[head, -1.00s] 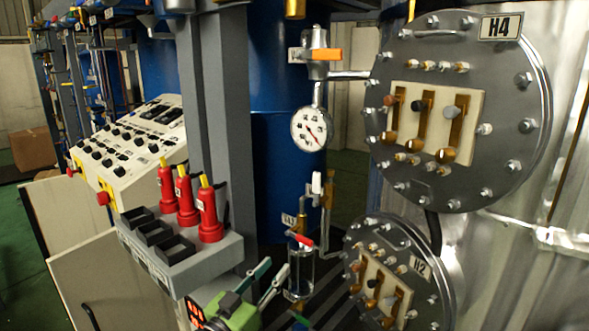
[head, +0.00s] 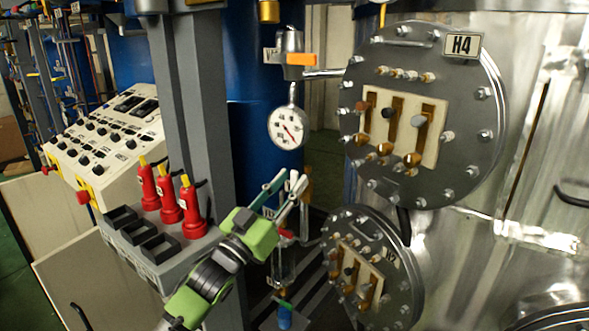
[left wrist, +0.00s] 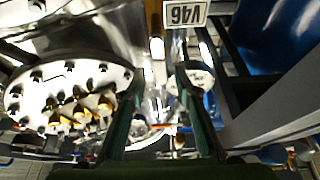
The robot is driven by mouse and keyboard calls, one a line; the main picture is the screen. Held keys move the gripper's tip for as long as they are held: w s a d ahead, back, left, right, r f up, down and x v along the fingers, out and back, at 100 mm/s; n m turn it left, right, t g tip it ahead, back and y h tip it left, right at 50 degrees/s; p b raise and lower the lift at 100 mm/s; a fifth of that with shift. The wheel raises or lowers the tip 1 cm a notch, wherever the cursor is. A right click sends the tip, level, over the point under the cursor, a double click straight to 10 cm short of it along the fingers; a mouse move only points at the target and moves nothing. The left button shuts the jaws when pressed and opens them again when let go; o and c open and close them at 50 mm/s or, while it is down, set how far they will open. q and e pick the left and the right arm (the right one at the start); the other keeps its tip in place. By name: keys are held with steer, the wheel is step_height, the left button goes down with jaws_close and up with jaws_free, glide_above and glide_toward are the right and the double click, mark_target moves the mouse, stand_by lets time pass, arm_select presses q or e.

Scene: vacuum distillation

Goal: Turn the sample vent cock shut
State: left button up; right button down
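My left gripper (head: 289,179) is raised in front of the sample pipework, below the pressure gauge (head: 288,127). Its fingers are apart with nothing seen between them; the gap also shows in the left wrist view (left wrist: 158,72). A small red cock handle (head: 287,233) sits on the sample glass (head: 283,265), just below the fingers and partly covered by them. The brass pipework (head: 307,187) is just right of the fingertips. An orange-handled valve (head: 300,59) is above the gauge. I cannot tell for sure which is the sample vent cock. An upside-down V46 tag (left wrist: 183,14) is in the left wrist view.
The H4 flange (head: 485,120) and a lower flange (head: 400,280) stand close on the right. A grey box (head: 190,250) with red plugs (head: 168,205) is left of my arm. A grey post (head: 195,100) and blue tank (head: 260,90) are behind.

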arm_select(q)
steer(key=shift+p+x, duration=0.3)
steer(key=shift+x, duration=0.95)
steer(key=shift+f, duration=0.1)
jaws_close()
